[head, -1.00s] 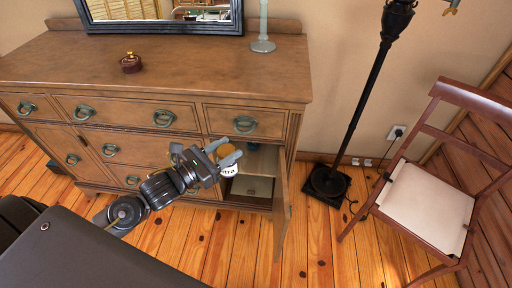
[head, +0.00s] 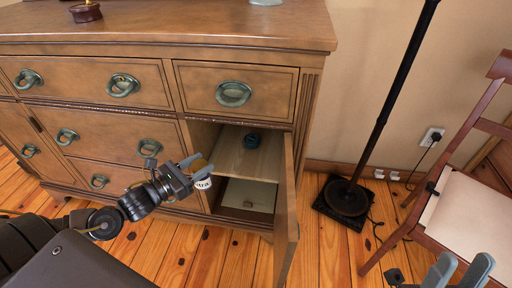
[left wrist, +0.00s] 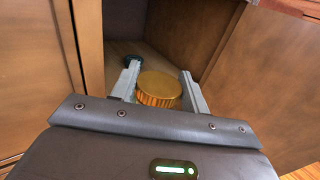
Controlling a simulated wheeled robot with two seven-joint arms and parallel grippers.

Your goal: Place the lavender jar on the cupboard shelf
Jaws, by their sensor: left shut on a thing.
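The jar (head: 203,183) has a ribbed gold lid and a white label with dark lettering. My left gripper (head: 198,168) is shut on it, with a finger on each side; the gold lid (left wrist: 158,88) shows between the fingers in the left wrist view. The jar is in the air in front of the open cupboard, left of the shelf opening. The cupboard shelf (head: 240,164) is a pale board inside the right end of the dresser. My right gripper (head: 462,268) is at the bottom right of the head view, its fingers apart and empty.
A small dark round thing (head: 252,141) stands at the back of the shelf; it also shows in the left wrist view (left wrist: 133,61). The cupboard door (head: 287,205) stands open on the right. A lamp stand (head: 347,196) and a chair (head: 458,208) are farther right.

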